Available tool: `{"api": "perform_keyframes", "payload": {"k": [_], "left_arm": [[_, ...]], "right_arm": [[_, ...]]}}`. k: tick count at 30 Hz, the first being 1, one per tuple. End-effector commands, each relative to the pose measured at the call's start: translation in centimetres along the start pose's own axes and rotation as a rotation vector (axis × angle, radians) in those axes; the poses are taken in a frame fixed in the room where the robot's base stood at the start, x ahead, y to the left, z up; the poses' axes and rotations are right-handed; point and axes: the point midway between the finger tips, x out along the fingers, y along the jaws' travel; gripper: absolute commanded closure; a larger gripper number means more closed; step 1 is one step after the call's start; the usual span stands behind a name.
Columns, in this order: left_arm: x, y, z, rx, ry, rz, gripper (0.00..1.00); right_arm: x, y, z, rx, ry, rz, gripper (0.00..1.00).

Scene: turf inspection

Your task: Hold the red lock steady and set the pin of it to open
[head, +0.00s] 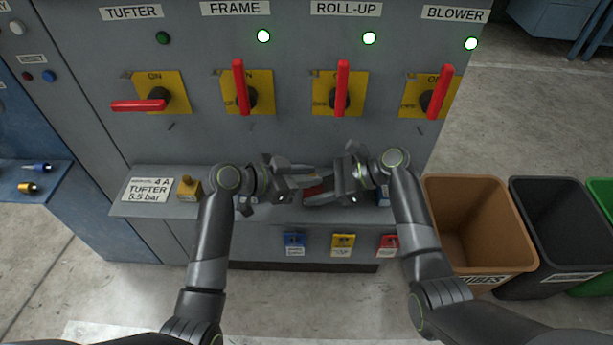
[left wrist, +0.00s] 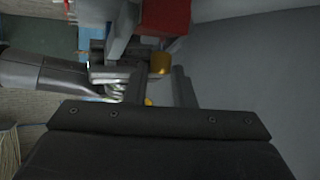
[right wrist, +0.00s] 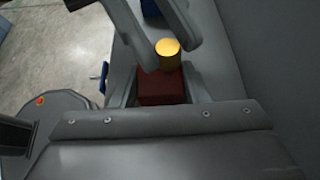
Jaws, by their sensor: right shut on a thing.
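The red lock (right wrist: 160,88) is a red block with a gold cylindrical pin (right wrist: 168,50) on one end. My right gripper (head: 330,185) is shut on the red lock and holds it above the grey shelf. The lock is mostly hidden in the head view, with a red part (head: 314,188) showing between the grippers. In the left wrist view the lock (left wrist: 167,17) is at the top, with the gold pin (left wrist: 160,64) below it. My left gripper (left wrist: 160,72) is open, its fingertips on either side of the pin; I cannot tell whether they touch it.
The grey shelf (head: 150,212) carries a yellow lock (head: 188,188) and a TUFTER sign (head: 149,190). Blue (head: 294,244), yellow (head: 343,245) and red (head: 388,245) tagged items hang on its front. Red-handled switches are above. A brown bin (head: 480,235) stands right.

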Motion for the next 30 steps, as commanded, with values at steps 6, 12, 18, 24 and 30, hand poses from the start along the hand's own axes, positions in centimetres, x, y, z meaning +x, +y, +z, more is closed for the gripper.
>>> {"api": "perform_keyframes", "payload": {"k": [6,12,18,24,30], "left_arm": [[0.0,0.0,0.0,0.001,0.0,0.0,0.71],[-0.6,-0.1,0.1,0.001,-0.001,-0.002,0.71],[-3.8,-0.1,0.1,0.003,-0.003,-0.004,0.71],[-8.2,-0.1,0.1,0.005,-0.003,-0.003,0.71],[-10.9,-0.1,0.0,0.003,-0.002,-0.002,0.71]], "right_arm": [[0.0,0.1,-0.1,0.003,0.002,0.001,0.71],[0.0,0.1,-0.1,0.002,0.0,0.002,0.71],[0.0,0.1,-0.1,0.002,0.0,0.002,0.71],[0.0,0.1,0.0,0.002,-0.001,0.002,0.71],[0.0,0.0,0.0,0.001,-0.002,0.002,0.71]]}}
